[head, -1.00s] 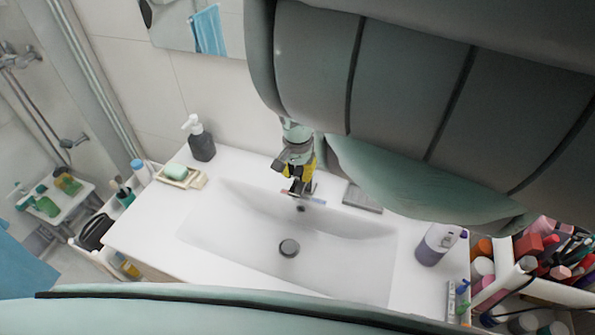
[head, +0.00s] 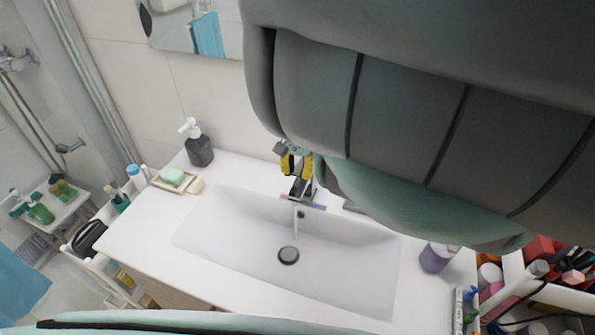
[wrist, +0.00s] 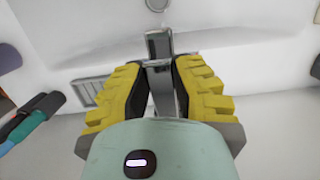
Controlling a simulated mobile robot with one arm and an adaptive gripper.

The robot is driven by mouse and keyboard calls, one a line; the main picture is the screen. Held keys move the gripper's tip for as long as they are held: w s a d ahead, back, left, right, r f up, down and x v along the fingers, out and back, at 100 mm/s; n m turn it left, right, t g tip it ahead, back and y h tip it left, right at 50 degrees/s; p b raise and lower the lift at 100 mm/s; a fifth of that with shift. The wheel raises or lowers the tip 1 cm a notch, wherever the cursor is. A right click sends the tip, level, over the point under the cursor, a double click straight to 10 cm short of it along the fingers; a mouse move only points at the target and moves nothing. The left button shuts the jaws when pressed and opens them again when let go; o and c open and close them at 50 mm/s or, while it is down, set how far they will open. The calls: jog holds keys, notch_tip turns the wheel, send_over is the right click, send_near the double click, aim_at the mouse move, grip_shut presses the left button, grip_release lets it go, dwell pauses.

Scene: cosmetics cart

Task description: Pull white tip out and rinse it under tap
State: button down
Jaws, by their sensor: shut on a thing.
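My gripper (head: 294,164) is behind the basin at the tap (head: 300,188). In the wrist view its yellow fingers (wrist: 157,75) lie on both sides of the tap's metal lever (wrist: 163,92) and are shut on it. The spout (wrist: 158,43) points over the basin. A thin pale streak (head: 295,218) below the spout in the head view looks like running water. I cannot make out a white tip.
The white basin (head: 235,235) has a dark drain (head: 288,255). A soap dish (head: 176,181) and a dark pump bottle (head: 199,146) stand at the left. A crowded cosmetics cart (head: 545,285) is at the right. A ridged grey tray (wrist: 88,90) lies beside the tap.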

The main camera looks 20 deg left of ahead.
jog(key=c, duration=0.7)
grip_release()
jog(key=shift+c, duration=0.2)
jog(key=shift+r, duration=0.1)
notch_tip(320, 180, up, 12)
jog(key=w, duration=0.2)
